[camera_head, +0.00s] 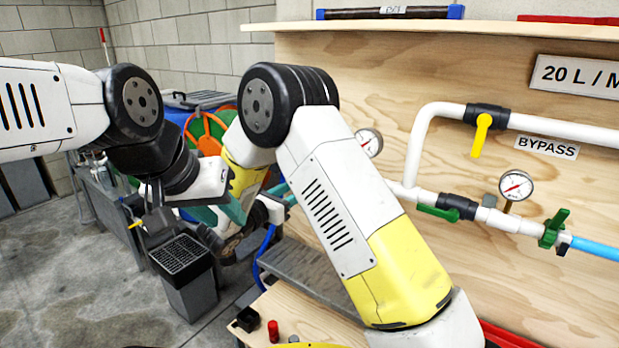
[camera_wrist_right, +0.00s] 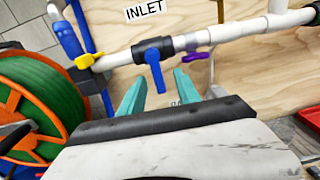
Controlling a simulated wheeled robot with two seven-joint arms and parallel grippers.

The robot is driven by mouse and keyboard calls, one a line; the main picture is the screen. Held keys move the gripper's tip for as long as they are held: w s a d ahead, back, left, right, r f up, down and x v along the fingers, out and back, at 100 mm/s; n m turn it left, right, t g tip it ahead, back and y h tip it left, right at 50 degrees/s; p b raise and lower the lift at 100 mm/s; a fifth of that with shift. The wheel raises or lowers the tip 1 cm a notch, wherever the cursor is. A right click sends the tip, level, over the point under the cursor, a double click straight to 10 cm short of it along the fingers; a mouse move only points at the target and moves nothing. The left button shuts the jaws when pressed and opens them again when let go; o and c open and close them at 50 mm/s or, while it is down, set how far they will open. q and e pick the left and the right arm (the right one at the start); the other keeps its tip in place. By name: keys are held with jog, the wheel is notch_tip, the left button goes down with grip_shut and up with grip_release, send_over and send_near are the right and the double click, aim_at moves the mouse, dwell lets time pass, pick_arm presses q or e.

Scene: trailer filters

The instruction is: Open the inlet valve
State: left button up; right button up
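In the right wrist view, a valve with a black body and a blue lever handle (camera_wrist_right: 155,70) sits on the white pipe below the INLET label (camera_wrist_right: 145,10). The handle hangs across the pipe line. My right gripper (camera_wrist_right: 158,92) is open, its teal fingers apart, with the handle's lower end between them in the picture. I cannot tell whether they touch it. In the head view, my right arm hides this valve. My left gripper (camera_head: 217,210) is at centre left with its teal fingers apart, seemingly empty and away from the pipes.
The head view shows the yellow bypass handle (camera_head: 481,135), a gauge (camera_head: 516,186) and a grey bin (camera_head: 187,290).

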jog(key=x, duration=0.7)
jog(key=shift+w+a, duration=0.15)
jog(key=shift+w, duration=0.3)
grip_shut()
dwell(1.0)
